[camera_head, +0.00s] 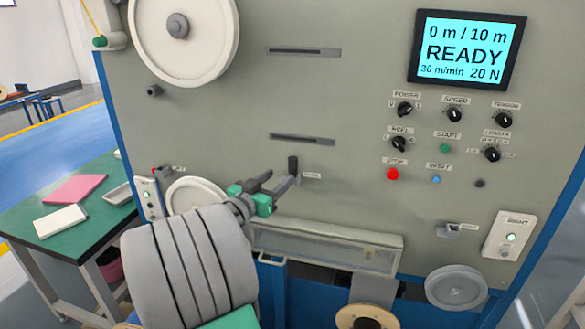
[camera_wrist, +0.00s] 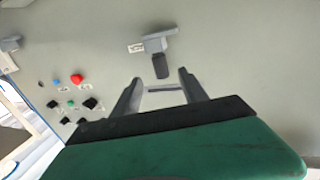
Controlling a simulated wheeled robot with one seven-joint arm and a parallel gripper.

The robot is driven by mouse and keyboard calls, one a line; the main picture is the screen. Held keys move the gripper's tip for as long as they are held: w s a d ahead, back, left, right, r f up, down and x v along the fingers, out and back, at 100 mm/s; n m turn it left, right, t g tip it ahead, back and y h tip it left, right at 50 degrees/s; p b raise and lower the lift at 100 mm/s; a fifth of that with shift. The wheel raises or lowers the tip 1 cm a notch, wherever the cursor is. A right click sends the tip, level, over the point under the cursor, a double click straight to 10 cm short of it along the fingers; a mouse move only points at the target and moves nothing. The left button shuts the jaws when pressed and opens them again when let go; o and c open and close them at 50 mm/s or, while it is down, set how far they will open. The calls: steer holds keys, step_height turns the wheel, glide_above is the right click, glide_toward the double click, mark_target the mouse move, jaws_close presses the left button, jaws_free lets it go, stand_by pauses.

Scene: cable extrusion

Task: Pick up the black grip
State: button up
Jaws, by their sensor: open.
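The black grip (camera_head: 293,164) is a short dark cylinder on a small grey lever (camera_wrist: 158,43) fixed to the machine's panel. In the head view the grip stands upright, close to my gripper (camera_head: 274,184). In the wrist view the black grip (camera_wrist: 160,66) shows just ahead of the gap between my fingertips (camera_wrist: 160,77). My gripper is open, with one finger to each side of the grip's line and nothing held. The head view does not make clear whether a finger touches the lever.
The panel carries a READY screen (camera_head: 467,48), several knobs, a red button (camera_head: 393,174) and two slots. A clear-fronted trough (camera_head: 325,245) sits below my gripper. A large reel (camera_head: 183,35) is at upper left. A green table (camera_head: 75,215) stands left.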

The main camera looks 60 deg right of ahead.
mark_target(291, 168)
steer(key=d+p, duration=0.1)
steer(key=d, duration=0.1)
steer(key=d+p, duration=0.1)
steer(key=d, duration=0.2)
steer(key=d+p, duration=0.1)
steer(key=d, duration=0.1)
steer(key=shift+s+d+f, duration=0.1)
steer(key=shift+s+d, duration=0.1)
steer(key=shift+s, duration=0.15)
steer(key=shift+a, duration=0.1)
steer(key=shift+c, duration=0.4)
jaws_close()
